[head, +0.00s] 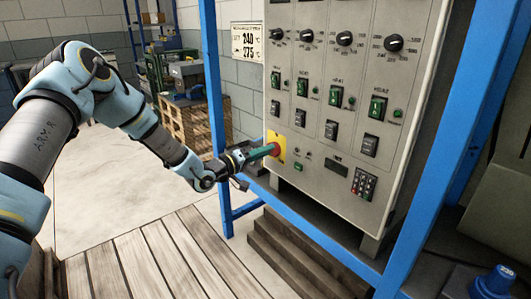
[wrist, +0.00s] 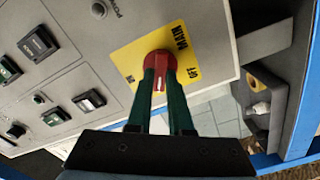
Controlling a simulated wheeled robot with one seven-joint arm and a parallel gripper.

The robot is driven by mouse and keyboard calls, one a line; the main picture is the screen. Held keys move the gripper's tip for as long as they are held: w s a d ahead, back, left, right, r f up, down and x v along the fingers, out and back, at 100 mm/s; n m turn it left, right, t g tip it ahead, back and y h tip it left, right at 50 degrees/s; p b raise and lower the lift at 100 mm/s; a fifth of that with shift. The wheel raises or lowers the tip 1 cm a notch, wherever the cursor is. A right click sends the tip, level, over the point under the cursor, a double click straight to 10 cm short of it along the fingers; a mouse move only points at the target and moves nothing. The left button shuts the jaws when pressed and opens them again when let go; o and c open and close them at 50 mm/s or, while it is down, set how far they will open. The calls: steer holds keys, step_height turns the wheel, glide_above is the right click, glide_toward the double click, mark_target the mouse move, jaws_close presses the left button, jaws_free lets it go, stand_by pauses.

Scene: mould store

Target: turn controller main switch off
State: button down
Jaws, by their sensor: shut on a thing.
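The controller main switch is a red rotary knob (head: 274,149) on a yellow plate (head: 281,139) at the lower left corner of the grey control panel (head: 316,170). In the wrist view the red knob (wrist: 159,62) shows between my green fingers, and the yellow plate (wrist: 190,62) reads OFF, MAIN and ON, tilted in the picture. My gripper (head: 268,151) reaches the panel from the left and is shut on the knob; its fingertips also show in the wrist view (wrist: 159,75). The fingers hide part of the knob, and I cannot tell which label it points at.
Black dials (head: 344,39), green rocker switches (head: 336,95) and a keypad (head: 364,184) fill the panel. A blue frame post (head: 212,80) stands left of it, with wooden steps (head: 290,262) below. A blue-capped item (head: 495,283) sits at lower right. Open floor (head: 110,185) lies left.

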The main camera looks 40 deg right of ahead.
steer(key=n, duration=0.5)
steer(key=shift+f+n, duration=0.2)
steer(key=shift+n, duration=0.2)
stand_by(0.4)
steer(key=c, duration=0.8)
jaws_free()
steer(key=shift+a, duration=0.1)
steer(key=a, duration=0.3)
steer(key=a+b, duration=0.1)
steer(key=a, duration=0.6)
steer(key=shift+w+a+b, duration=0.3)
steer(key=shift+w+b, duration=0.05)
